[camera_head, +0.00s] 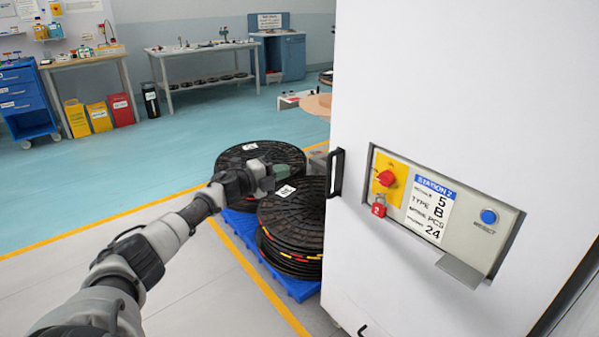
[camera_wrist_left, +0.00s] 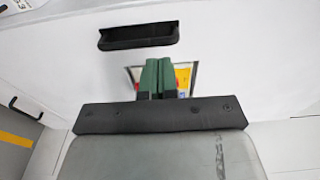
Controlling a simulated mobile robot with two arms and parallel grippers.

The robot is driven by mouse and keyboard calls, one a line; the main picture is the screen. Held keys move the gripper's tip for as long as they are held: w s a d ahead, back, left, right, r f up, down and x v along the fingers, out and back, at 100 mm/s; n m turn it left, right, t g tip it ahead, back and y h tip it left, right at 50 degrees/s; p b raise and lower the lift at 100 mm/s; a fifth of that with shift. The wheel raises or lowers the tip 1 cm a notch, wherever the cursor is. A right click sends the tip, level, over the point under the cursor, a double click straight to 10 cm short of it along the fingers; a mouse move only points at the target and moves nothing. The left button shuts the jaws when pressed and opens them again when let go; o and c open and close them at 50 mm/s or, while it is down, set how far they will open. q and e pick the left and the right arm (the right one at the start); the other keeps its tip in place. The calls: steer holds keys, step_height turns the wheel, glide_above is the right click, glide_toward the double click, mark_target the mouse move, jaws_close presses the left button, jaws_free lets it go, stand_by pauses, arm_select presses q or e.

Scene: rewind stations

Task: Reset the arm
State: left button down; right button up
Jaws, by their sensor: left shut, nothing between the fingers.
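My left arm reaches in from the left in the head view, and its gripper (camera_head: 279,173) is in front of the black reels, left of the white cabinet. In the left wrist view the green fingers of the left gripper (camera_wrist_left: 157,78) are together, with nothing between them. They point toward the white cabinet face, just below a black handle (camera_wrist_left: 138,35). The same black handle shows in the head view (camera_head: 336,172). A yellow panel with red shows partly behind the fingers in the wrist view. My right gripper is in neither view.
The white cabinet (camera_head: 430,80) fills the right side, with a control panel (camera_head: 441,212) bearing a red switch, red padlock and blue button. Black reels (camera_head: 293,213) stand on a blue pallet (camera_head: 301,288). Workbenches line the back wall. The floor at left is clear.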

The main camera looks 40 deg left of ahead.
arm_select(q)
steer(key=shift+s+a, duration=0.65)
steer(key=shift+s, duration=0.05)
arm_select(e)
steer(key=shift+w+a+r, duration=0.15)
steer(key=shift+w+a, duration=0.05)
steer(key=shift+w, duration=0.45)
arm_select(q)
steer(key=shift+f, duration=0.1)
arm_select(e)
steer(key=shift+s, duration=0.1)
